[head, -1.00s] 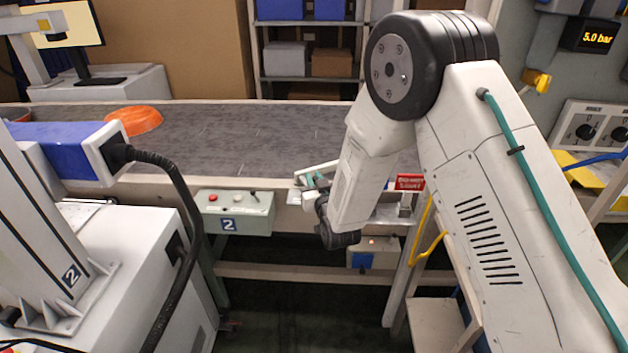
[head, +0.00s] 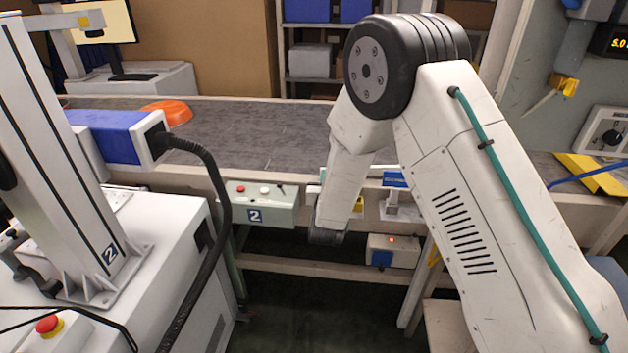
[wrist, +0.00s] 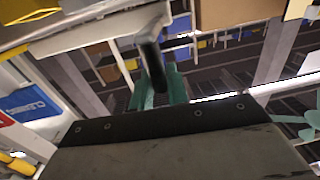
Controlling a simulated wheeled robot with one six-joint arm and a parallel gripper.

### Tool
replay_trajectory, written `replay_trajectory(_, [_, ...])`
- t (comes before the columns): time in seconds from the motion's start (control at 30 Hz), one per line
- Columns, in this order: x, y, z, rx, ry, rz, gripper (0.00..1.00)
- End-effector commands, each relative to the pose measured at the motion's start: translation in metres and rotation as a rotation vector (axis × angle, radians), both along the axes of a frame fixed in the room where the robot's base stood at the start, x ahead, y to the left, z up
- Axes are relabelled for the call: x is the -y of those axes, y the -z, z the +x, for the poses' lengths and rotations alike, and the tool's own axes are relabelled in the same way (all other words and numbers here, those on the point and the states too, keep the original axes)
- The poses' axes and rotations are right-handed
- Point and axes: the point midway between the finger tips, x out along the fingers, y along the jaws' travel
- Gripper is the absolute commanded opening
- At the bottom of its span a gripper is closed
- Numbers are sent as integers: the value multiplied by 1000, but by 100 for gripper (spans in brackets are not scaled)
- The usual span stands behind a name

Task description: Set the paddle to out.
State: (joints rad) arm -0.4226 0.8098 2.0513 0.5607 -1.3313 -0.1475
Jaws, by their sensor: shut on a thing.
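The paddle (wrist: 100,30) shows in the wrist view as a long pale bar at the upper left, with a dark upright handle (wrist: 151,55) at its right end. My gripper (wrist: 157,88) has its teal fingers closed around the lower part of that handle. In the head view my arm hides most of the gripper and paddle at the conveyor's front edge. A blue sign (head: 395,179) stands just right of my forearm; its lettering is too small to read. The blue sign also shows in the wrist view (wrist: 35,100), above a partly seen red one.
An orange pan (head: 170,112) lies on the grey conveyor belt (head: 240,145) at left. A small box with a lit orange lamp (head: 393,252) sits below. A machine with a black cable (head: 215,180) stands at near left.

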Motion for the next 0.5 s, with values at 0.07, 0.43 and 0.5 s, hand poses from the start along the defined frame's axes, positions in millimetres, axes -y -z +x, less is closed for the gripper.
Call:
replay_trajectory(0.07, [-1, 0, 1, 1, -1, -1, 0])
replay_trajectory(0.43, [-16, -1, 4, 2, -1, -1, 0])
replay_trajectory(0.5, [-17, -1, 4, 2, -1, 0, 0])
